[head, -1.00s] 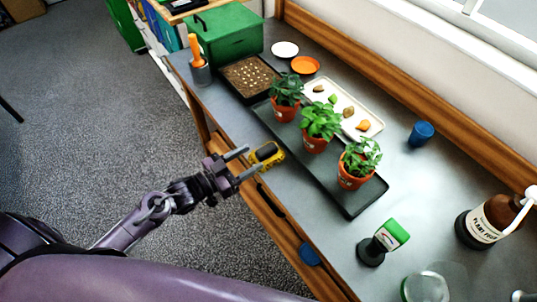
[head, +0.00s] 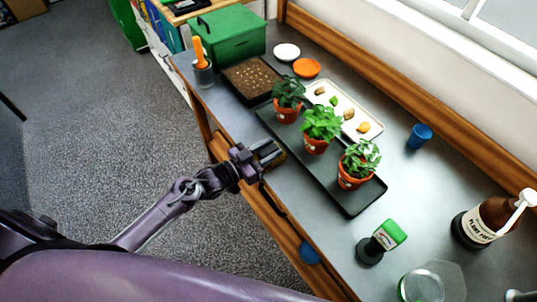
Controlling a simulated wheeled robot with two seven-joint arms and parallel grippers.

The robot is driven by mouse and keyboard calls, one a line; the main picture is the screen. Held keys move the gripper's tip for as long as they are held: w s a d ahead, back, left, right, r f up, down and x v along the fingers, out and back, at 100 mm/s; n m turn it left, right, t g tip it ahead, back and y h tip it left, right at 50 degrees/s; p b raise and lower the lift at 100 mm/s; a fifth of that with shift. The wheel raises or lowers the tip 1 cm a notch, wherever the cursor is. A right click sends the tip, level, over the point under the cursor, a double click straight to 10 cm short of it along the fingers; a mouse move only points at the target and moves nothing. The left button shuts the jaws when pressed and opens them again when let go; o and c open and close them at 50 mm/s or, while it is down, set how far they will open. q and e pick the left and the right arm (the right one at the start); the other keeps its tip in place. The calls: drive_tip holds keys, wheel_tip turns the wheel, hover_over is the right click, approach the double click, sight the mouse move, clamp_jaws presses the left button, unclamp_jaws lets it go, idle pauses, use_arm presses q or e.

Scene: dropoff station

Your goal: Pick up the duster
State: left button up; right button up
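My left gripper (head: 270,153) is at the front edge of the grey bench, over the spot of a small yellow and black object (head: 280,159). Only a dark yellowish bit of that object shows by the fingertips; the gripper hides the rest. It is the thing closest to my gripper, but I cannot tell from its look whether it is the duster. The two fingers show close together, and I cannot tell whether they touch or grip it. My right gripper is not in view.
A black tray (head: 350,208) with several potted plants lies just right of my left gripper. A grey cup (head: 204,76) with an orange-handled tool and a green box (head: 232,45) stand at the back left. A green-topped device (head: 370,251) and a brown pump bottle (head: 483,226) stand at right.

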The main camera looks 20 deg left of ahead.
sight(269, 150)
use_arm(q)
drive_tip(key=c, duration=0.6)
drive_tip(key=shift+c, duration=0.2)
drive_tip(key=shift+r, duration=0.1)
drive_tip(key=shift+r, duration=0.25)
wheel_tip(269, 150, up, 19)
drive_tip(key=b, duration=0.1)
drive_tip(key=shift+r+b, duration=0.15)
drive_tip(key=shift+b, duration=0.15)
